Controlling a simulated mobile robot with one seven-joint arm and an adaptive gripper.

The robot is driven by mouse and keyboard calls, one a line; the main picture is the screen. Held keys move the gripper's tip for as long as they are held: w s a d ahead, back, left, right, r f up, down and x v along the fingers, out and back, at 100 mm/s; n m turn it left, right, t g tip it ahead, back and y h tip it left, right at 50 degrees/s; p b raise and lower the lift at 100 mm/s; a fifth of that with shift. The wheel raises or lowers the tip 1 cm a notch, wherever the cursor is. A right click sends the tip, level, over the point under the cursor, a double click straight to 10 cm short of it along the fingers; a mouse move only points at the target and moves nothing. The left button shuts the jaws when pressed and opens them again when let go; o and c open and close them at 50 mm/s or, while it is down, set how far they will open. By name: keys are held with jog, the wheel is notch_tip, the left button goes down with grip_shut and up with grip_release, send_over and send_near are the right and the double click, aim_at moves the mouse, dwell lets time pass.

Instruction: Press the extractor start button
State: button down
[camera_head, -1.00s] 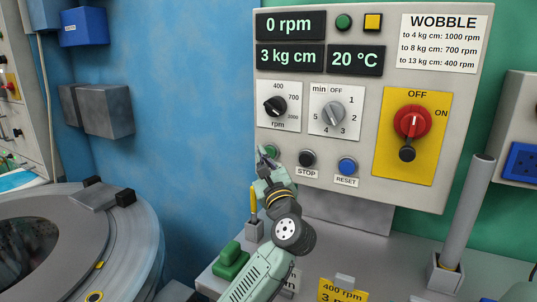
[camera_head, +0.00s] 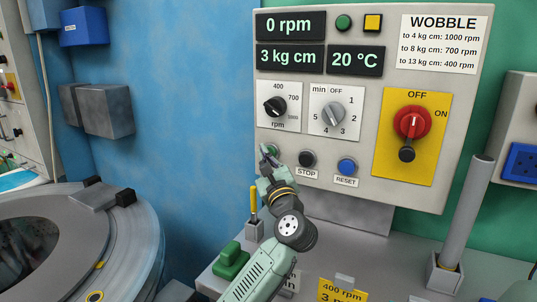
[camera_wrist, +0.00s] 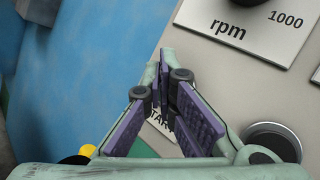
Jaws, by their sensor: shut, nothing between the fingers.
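The grey extractor control panel (camera_head: 470,110) fills the right half of the head view. The green start button (camera_head: 274,149) is at the lower left of its button row, mostly hidden behind my gripper. My gripper (camera_head: 266,152) is shut and empty, with its fingertips at the start button; I cannot tell whether they touch it. In the wrist view, the shut fingers (camera_wrist: 168,72) point at the panel, and part of the START label (camera_wrist: 160,124) shows between them; the button itself is not clearly seen there.
The black STOP button (camera_head: 307,158) and blue RESET button (camera_head: 347,166) sit right of my fingertips. The rpm knob (camera_head: 275,106) is just above. The display (camera_head: 290,26) reads 0 rpm. A yellow-handled tool (camera_head: 253,200) stands below, near my arm.

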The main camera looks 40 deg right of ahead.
jog(key=shift+w+d, duration=0.1)
jog(key=shift+d, duration=0.1)
dwell(0.5)
jog(key=shift+s+a, duration=0.35)
jog(key=shift+a, duration=0.4)
jog(key=shift+s+a, duration=0.3)
jog(key=shift+a, duration=0.5)
jog(key=shift+s+a, duration=0.35)
jog(key=shift+a, duration=0.4)
jog(key=shift+s+a, duration=0.3)
jog(key=shift+a, duration=0.5)
